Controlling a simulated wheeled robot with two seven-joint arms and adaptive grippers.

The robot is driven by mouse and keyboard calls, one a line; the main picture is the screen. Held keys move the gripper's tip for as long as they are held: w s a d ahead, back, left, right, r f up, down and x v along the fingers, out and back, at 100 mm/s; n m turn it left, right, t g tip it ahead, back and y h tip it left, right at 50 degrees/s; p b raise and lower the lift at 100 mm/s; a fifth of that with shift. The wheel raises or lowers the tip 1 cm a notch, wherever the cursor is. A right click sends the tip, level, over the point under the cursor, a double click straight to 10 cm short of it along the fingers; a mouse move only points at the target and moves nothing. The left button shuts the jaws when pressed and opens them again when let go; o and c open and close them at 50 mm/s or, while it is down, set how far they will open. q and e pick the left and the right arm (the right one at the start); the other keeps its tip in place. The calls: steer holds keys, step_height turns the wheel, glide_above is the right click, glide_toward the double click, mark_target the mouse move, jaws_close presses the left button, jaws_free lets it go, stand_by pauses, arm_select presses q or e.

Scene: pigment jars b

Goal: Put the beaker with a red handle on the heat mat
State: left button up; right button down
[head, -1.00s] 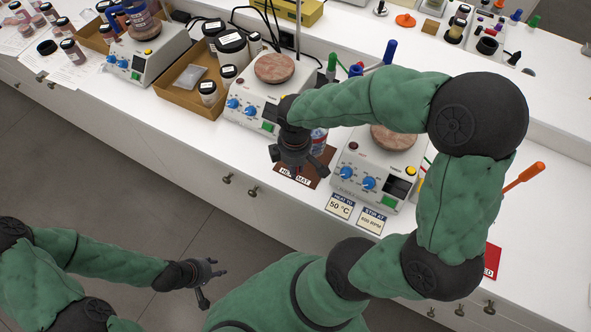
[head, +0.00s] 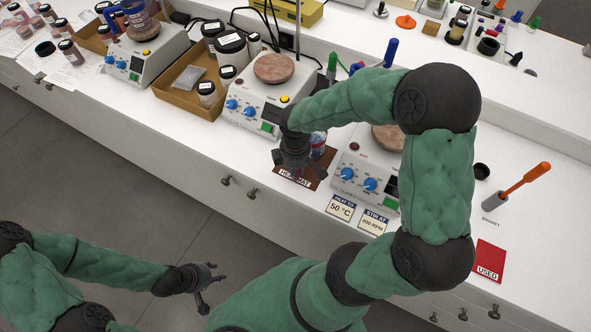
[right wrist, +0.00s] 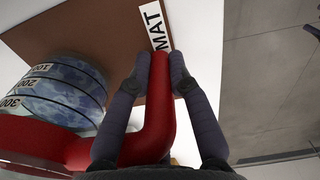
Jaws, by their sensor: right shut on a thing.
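The beaker (head: 318,143), clear with blue contents, shows partly behind my right gripper (head: 297,172) in the head view. In the right wrist view the beaker (right wrist: 62,88) has volume marks and a red handle (right wrist: 158,110). My right gripper (right wrist: 160,68) is shut on that handle, one finger on each side. The brown heat mat (head: 322,168) lies under the beaker and gripper; it also shows in the right wrist view (right wrist: 112,38) with its white label. I cannot tell whether the beaker touches the mat. My left gripper (head: 214,288) is open and empty over the floor.
Hot plates stand on both sides of the mat, one at left (head: 262,100) and one at right (head: 355,175). Two setting cards (head: 341,207) lie at the counter's front. A red used card (head: 487,262) and an orange-handled tool (head: 525,180) are at right.

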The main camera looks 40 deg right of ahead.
steer(key=shift+f, duration=0.15)
steer(key=c, duration=1.1)
jaws_free()
steer(key=shift+c, duration=0.2)
steer(key=shift+r, duration=0.45)
step_height(320, 180, up, 12)
steer(key=p, duration=0.3)
steer(key=shift+f, duration=0.25)
